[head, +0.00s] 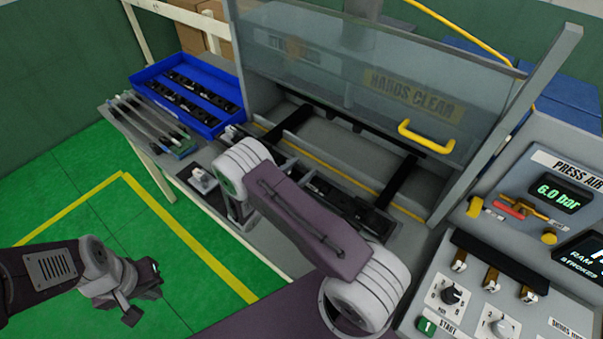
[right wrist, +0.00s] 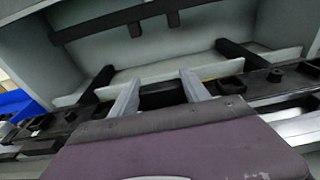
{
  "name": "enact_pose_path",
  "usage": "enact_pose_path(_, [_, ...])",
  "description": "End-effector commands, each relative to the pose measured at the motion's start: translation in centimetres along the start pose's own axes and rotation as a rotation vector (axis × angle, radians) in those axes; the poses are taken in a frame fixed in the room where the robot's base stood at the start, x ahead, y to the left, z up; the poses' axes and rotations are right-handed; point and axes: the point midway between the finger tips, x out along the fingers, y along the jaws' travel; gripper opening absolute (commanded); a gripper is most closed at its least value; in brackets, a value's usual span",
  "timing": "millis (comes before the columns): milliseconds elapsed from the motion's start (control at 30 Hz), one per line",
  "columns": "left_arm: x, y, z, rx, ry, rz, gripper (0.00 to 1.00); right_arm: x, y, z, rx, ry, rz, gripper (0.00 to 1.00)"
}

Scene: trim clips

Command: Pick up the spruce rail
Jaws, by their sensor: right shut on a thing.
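Several long, thin grey rails (head: 143,117) lie side by side on the bench at the left, by the blue tray. A green end piece (head: 184,150) shows at their near right end; I cannot tell for certain that this is the spruce rail. My right gripper (head: 299,171) is at the front of the press, partly hidden by my arm. In the right wrist view its two grey fingers (right wrist: 160,92) are apart, with a dark piece (right wrist: 163,98) between them, gripped. My left gripper (head: 136,303) hangs over the green floor, away from the bench; its jaws are unclear.
A blue tray (head: 146,77) with black clips stands behind the rails. A dark strip with black parts (head: 375,217) runs along the press front. The clear press guard (head: 340,65) with yellow handle (head: 425,137) stands above. A control panel (head: 480,285) is at the right.

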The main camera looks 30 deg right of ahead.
Motion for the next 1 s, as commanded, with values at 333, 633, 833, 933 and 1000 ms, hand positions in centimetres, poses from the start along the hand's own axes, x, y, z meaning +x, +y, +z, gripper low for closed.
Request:
enact_pose_path(333, [1.3, 0.0, 0.1, 0.0, 0.0, 0.0, 0.0, 1.1, -3.4, 5.3, 0.001, -0.002, -0.005, 0.0])
enact_pose_path(633, [2.2, 0.0, 0.2, 0.0, 0.0, 0.0, 0.0, 3.6, -9.1, 9.7, 0.003, -0.002, -0.003, 0.0])
enact_pose_path(833, [2.3, -0.1, 0.2, 0.0, 0.0, 0.0, 0.0, 4.1, -10.2, 10.6, 0.001, -0.002, -0.001, 0.0])
enact_pose_path(933, [2.3, -0.1, 0.2, 0.0, 0.0, 0.0, 0.0, 4.1, -10.3, 10.7, 0.001, -0.002, 0.0, 0.0])
enact_pose_path(1000, [2.3, -0.1, 0.2, 0.0, 0.0, 0.0, 0.0, 4.1, -10.2, 10.7, 0.0, -0.002, 0.0, 0.0])
